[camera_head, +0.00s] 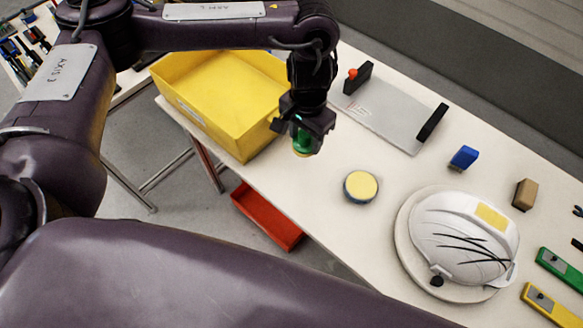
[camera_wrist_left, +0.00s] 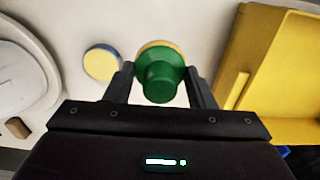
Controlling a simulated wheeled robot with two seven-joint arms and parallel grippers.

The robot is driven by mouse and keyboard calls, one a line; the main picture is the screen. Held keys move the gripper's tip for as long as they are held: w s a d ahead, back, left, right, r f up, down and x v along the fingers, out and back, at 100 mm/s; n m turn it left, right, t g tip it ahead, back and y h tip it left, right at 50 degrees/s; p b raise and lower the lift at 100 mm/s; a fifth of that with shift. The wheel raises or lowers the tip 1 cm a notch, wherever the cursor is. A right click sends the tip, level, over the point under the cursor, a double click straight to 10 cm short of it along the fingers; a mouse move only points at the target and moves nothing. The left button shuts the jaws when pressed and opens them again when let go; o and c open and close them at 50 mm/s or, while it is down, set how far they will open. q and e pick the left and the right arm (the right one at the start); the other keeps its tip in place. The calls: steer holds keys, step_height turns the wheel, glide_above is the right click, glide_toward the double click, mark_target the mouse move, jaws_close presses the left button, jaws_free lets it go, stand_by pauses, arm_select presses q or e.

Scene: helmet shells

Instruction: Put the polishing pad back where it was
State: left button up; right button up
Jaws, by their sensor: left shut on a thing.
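The polishing pad (camera_head: 303,141), with a green knob and a yellowish underside, is held in my left gripper (camera_head: 306,128). The gripper points down over the table, beside the front right corner of the yellow bin. In the left wrist view the pad (camera_wrist_left: 160,78) sits between the two fingers, its yellow rim partly hidden behind the green body. A round disc (camera_head: 360,186) with a yellow top and blue side lies on the table to the right of the gripper. It also shows in the left wrist view (camera_wrist_left: 102,63). My right gripper is not in view.
A yellow bin (camera_head: 247,146) stands at the table's left end. A white helmet shell (camera_head: 450,225) rests on a round base. A grey plate (camera_head: 385,112) with black handles, a blue block (camera_head: 464,157) and a brown block (camera_head: 525,194) lie behind. A red tray (camera_head: 266,218) is below.

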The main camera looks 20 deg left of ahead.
arm_select(q)
step_height(320, 180, down, 13)
steer(key=b, duration=0.3)
steer(key=shift+s+d+f, duration=0.1)
steer(key=shift+f, duration=0.05)
steer(key=shift+d+f+b, duration=0.1)
steer(key=shift+f+b, duration=0.3)
steer(key=shift+f, duration=0.4)
step_height(320, 180, down, 3)
steer(key=shift+f+b, duration=0.15)
steer(key=shift+b, duration=0.7)
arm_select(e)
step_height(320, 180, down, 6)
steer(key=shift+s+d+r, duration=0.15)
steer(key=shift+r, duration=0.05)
arm_select(q)
steer(key=o, duration=0.9)
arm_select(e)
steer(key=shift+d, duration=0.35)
